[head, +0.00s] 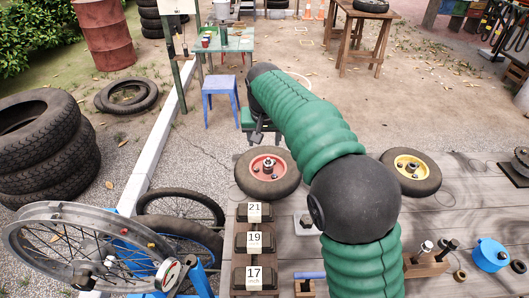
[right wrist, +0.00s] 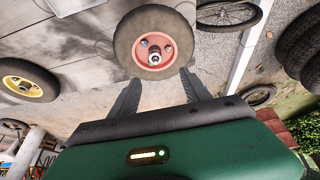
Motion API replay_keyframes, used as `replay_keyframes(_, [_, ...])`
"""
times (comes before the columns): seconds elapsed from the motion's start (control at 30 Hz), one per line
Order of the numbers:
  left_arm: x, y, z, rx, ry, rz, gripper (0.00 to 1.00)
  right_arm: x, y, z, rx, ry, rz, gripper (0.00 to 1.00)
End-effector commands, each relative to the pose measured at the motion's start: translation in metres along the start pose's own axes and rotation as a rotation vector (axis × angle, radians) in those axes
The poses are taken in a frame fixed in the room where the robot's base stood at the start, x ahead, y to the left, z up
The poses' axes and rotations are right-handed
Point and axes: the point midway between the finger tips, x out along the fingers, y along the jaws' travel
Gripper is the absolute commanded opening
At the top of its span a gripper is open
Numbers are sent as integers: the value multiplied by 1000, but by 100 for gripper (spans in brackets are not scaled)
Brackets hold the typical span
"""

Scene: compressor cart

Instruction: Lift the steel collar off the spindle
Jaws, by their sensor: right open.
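A wheel with a red hub (head: 268,173) lies flat on the grey plank deck; it also shows in the right wrist view (right wrist: 153,38). A short spindle stands up at its middle, with what looks like a steel collar (right wrist: 154,59) around it; the collar is small and hard to separate from the spindle. My right gripper (head: 259,138) is at the far side of this wheel in the head view. In the right wrist view its two fingers (right wrist: 159,80) are spread and empty, either side of the wheel's near edge, apart from the collar. My left gripper is not in view.
A yellow-hub wheel (head: 410,168) lies to the right on the deck (head: 465,205). Numbered dark boxes (head: 254,243) stand left of my arm. A blue spool (head: 490,254) and bolts on a wooden block (head: 428,266) are at lower right. A spoked rim (head: 62,246) is at lower left.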

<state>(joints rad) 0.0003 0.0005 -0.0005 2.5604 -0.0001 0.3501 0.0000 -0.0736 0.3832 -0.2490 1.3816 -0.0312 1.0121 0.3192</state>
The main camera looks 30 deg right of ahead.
Motion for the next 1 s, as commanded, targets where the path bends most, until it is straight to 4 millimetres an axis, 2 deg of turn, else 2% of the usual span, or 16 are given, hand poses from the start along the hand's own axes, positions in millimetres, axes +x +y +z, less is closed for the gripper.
replay_keyframes(0.07, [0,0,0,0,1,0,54,7,5,-2,5,-1,0,55])
replay_keyframes(0.23, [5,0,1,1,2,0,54,45,9,-2,6,-6,-1,55])
replay_keyframes(0.5, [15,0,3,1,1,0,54,108,3,0,2,-3,1,55])
replay_keyframes(0.7, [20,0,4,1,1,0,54,148,3,-1,2,-1,0,55])
replay_keyframes(0.8, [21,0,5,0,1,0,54,160,4,-1,4,-1,-2,55])
replay_keyframes(1.0, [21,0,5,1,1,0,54,166,5,-2,3,0,-3,55])
